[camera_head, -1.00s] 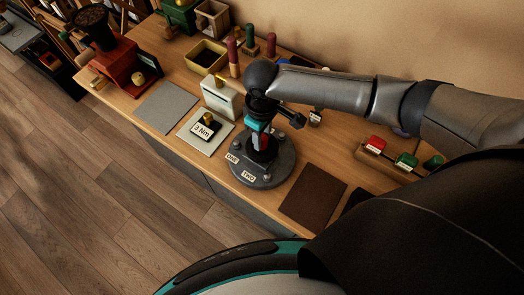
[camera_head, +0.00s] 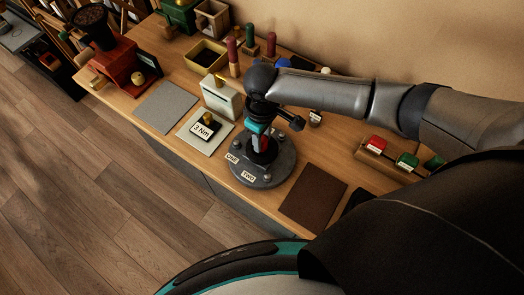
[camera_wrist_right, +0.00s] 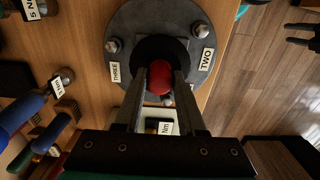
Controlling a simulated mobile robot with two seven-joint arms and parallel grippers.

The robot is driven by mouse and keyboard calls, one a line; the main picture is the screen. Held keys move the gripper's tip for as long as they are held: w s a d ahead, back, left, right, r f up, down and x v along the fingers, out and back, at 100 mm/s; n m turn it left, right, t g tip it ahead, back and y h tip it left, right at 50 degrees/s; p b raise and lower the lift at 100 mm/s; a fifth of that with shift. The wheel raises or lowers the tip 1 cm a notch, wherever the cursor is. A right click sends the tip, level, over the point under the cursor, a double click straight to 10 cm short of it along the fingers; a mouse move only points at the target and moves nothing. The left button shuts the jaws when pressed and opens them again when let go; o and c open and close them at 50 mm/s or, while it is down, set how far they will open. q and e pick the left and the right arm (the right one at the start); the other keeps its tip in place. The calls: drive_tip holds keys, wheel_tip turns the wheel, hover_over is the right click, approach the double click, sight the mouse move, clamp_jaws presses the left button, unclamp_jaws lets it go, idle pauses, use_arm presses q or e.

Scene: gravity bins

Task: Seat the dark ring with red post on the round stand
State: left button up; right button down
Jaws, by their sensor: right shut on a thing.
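The round stand (camera_head: 250,178) is a dark grey disc with bolts and word labels, on the bench's front part. My right gripper (camera_wrist_right: 159,80) is above its middle, fingers pointing down, shut on the red post (camera_wrist_right: 160,76). The dark ring (camera_wrist_right: 150,48) surrounds the post over the stand's centre; in the head view the ring (camera_head: 261,156) is partly hidden by the gripper. I cannot tell whether it touches the stand. What looks like my left gripper (camera_wrist_right: 288,34) is at the wrist view's upper right edge, over the floor, fingers apart.
A white block (camera_head: 222,100) and a pale plate with a 3 Nm label (camera_head: 202,130) stand left of the stand. A brown mat (camera_head: 313,202) lies to its right, a grey mat (camera_head: 166,107) further left. A rack with red and green pieces (camera_head: 388,155) is at right.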

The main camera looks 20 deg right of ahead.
drive_tip(key=shift+f, duration=0.1)
drive_tip(key=shift+c, duration=2.1)
unclamp_jaws()
drive_tip(key=shift+f, duration=0.1)
wheel_tip(320, 180, up, 15)
drive_tip(key=shift+p, duration=0.3)
drive_tip(key=shift+s, duration=0.15)
